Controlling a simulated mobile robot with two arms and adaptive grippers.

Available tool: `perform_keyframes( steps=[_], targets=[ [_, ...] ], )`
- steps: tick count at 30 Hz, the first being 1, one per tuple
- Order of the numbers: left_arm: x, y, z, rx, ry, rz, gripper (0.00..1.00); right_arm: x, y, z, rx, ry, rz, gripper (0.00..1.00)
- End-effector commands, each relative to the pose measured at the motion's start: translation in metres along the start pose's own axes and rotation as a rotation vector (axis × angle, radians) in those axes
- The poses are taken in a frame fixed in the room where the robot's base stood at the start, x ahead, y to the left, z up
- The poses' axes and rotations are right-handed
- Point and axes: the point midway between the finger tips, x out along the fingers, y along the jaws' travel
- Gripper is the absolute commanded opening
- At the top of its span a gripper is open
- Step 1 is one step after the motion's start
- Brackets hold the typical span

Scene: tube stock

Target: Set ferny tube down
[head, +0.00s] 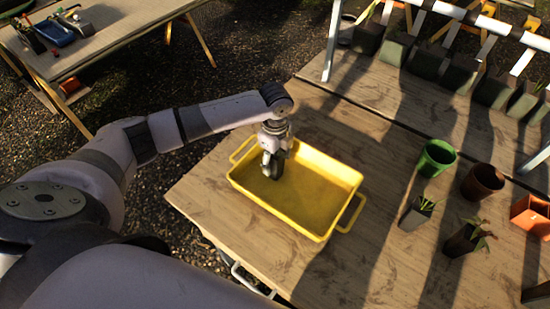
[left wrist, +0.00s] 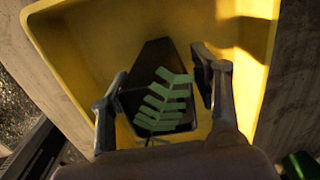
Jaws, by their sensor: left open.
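The ferny tube (left wrist: 128,101) is a dark pot with a flat, pale green fern frond, seen in the left wrist view inside the yellow tray (head: 330,233). The tray's yellow wall also fills the back of the left wrist view (left wrist: 80,30). My left gripper (head: 271,168) points down into the left part of the tray. In the left wrist view its two fingers (left wrist: 163,78) are apart, one on each side of the tube. I cannot tell whether the tube touches the tray floor. In the head view my gripper mostly hides it. My right gripper is not in view.
Right of the tray stand a green pot (head: 437,157), a brown pot (head: 482,181), an orange pot (head: 531,214) and two dark planted tubes (head: 414,215) (head: 463,240). A rack with several dark tubes (head: 427,58) is at the back right. The tray's right part is clear.

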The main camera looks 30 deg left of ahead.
Motion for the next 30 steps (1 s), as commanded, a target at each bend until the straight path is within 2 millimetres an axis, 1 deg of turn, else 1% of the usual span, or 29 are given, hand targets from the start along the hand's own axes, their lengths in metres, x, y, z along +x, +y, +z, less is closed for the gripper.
perform_keyframes(
  steps=[7, 11, 14, 21, 24, 27, 30],
  targets=[
    [-0.001, 0.0, 0.0, 0.0, 0.0, -0.001, 0.58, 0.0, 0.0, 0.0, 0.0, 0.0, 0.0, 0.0],
    [-0.011, -0.001, 0.001, 0.0, -0.001, -0.003, 0.58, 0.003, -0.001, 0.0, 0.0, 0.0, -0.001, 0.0],
    [-0.028, -0.001, 0.001, 0.0, -0.001, -0.005, 0.58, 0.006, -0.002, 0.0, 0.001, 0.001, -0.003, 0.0],
    [-0.08, -0.001, 0.0, 0.0, 0.0, -0.004, 0.58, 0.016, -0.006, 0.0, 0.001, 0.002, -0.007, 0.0],
    [-0.099, -0.001, 0.0, 0.0, 0.0, -0.004, 0.58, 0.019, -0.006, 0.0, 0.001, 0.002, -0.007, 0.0],
    [-0.112, -0.001, 0.0, -0.001, 0.0, -0.003, 0.58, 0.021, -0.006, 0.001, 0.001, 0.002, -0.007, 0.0],
    [-0.12, -0.001, 0.0, -0.001, 0.001, 0.0, 0.58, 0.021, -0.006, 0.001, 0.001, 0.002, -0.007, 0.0]
  ],
)
